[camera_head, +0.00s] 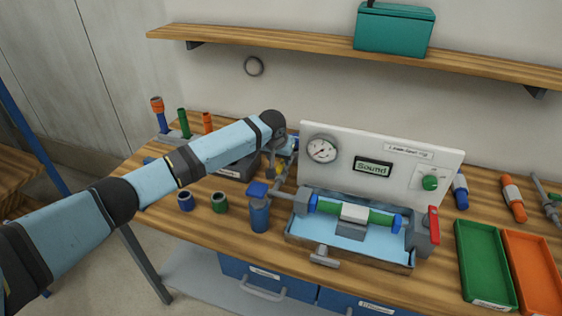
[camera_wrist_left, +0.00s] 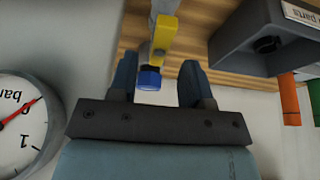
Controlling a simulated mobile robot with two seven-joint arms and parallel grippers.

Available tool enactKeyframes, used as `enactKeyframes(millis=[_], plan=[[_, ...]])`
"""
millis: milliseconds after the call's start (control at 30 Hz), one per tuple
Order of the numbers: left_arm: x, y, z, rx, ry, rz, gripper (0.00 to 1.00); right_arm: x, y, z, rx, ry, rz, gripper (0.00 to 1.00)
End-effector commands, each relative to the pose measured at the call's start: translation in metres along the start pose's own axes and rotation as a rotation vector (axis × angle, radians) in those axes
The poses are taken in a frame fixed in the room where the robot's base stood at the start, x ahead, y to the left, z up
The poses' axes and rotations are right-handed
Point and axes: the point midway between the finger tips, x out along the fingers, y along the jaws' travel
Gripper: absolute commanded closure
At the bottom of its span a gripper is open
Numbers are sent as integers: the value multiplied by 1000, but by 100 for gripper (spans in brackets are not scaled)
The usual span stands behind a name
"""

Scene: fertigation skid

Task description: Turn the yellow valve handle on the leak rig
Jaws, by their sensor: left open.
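The leak rig has a white panel (camera_head: 340,175) with a gauge, a green "Sound" display and a green knob. The yellow valve handle (camera_wrist_left: 163,35) shows in the left wrist view, with a blue end piece (camera_wrist_left: 150,80) beside it. My left gripper (camera_wrist_left: 158,72) is open. In the wrist view its two dark blue fingers stand on either side of the blue end piece, and I see no contact. In the head view my left wrist partly hides the valve. My right gripper is not in view.
The rig's tray (camera_head: 350,254) holds a green tube with blue ends, with a red lever (camera_head: 433,225) at its right. A grey parts bin (camera_wrist_left: 262,40) is close to the gripper. A green tray (camera_head: 485,262) and an orange tray (camera_head: 532,268) lie at right.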

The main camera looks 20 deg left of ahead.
Motion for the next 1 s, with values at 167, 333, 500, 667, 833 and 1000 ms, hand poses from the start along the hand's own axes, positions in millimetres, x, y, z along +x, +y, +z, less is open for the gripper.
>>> enactKeyframes(millis=[167,333,500,667,833,1000], plan=[[22,0,0,-1,-1,0,55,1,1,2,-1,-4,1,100],[29,0,0,0,-1,0,55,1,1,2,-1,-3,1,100],[29,0,0,0,0,0,55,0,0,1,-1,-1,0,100],[29,0,0,0,0,0,78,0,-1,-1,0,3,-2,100],[29,0,0,0,0,0,100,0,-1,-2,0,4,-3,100],[28,0,0,9,0,4,100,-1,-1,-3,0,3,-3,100]])
